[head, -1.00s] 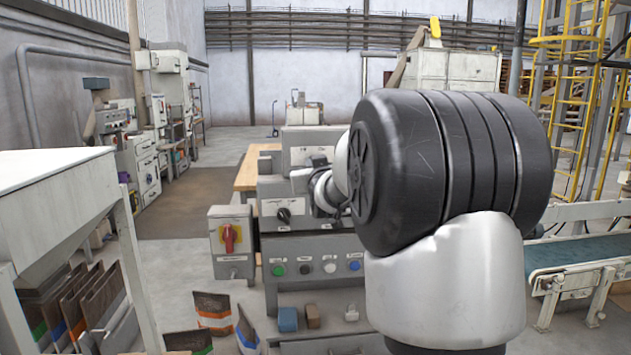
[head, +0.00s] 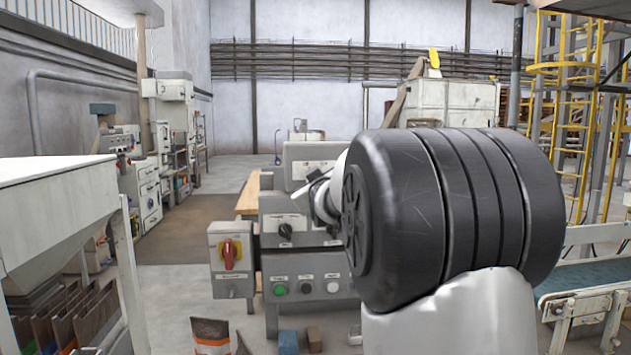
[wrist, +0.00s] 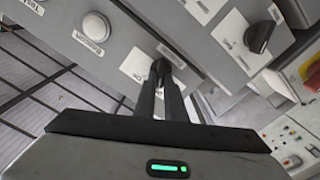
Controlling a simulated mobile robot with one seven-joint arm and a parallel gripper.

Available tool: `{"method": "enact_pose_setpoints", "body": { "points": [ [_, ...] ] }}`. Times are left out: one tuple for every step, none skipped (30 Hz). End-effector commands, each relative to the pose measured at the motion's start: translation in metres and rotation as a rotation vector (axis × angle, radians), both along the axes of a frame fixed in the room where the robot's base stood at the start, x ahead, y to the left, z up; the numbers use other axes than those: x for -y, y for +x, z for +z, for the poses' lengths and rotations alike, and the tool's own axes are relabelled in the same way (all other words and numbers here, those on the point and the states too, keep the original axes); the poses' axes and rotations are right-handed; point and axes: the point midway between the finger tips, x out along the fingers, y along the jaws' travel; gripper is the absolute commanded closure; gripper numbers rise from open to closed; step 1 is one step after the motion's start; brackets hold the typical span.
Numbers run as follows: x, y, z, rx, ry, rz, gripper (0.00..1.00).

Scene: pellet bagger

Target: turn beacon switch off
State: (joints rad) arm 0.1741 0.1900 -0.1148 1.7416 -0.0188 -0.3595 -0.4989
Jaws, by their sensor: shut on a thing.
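A small black switch (wrist: 157,66) sits on a white plate with the word "On" on a grey panel (wrist: 137,42), in the wrist view. I take it to be the beacon switch; the rest of its label is not readable. My gripper (wrist: 161,82) has its two dark fingers close together on this switch, and their tips cover part of it. In the head view my own arm hides the gripper and this switch.
A black rotary knob (head: 285,230) is on the same machine; it also shows in the wrist view (wrist: 262,37). Below it are green (head: 279,289), black (head: 305,288) and white (head: 332,287) buttons. A red switch (head: 230,253) stands left. A conveyor (head: 590,279) is right.

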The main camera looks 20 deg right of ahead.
Motion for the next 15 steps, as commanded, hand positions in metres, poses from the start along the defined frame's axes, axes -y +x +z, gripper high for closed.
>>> {"method": "enact_pose_setpoints", "body": {
  "points": [
    [0.0001,0.0000,0.0006,0.000,-0.003,0.001,1.00],
    [0.0001,0.0000,0.0006,0.000,-0.003,0.001,1.00],
    [0.0001,0.0000,0.0006,0.000,-0.003,0.001,1.00],
    [0.0001,0.0000,0.0006,0.000,-0.003,0.001,1.00],
    [0.0002,0.0000,0.0007,0.000,-0.003,0.001,1.00],
    [0.0002,0.0000,0.0007,0.000,-0.003,0.001,0.88],
    [0.0002,0.0000,0.0007,0.000,-0.003,0.001,0.83],
    [0.0001,0.0000,0.0006,0.000,-0.003,0.001,0.78],
    [0.0001,0.0000,0.0006,0.000,-0.003,0.001,0.71],
    [0.0001,0.0000,0.0005,0.000,-0.002,0.001,0.71],
    [0.0001,0.0000,0.0005,0.000,-0.002,0.001,0.71],
    [0.0001,0.0000,0.0004,0.000,-0.002,0.001,0.71],
    [0.0001,0.0000,0.0004,0.000,-0.002,0.001,0.71],
    [0.0001,0.0000,0.0004,0.000,-0.002,0.001,0.71],
    [0.0000,0.0000,0.0004,0.001,-0.001,0.001,0.71]
  ]
}}
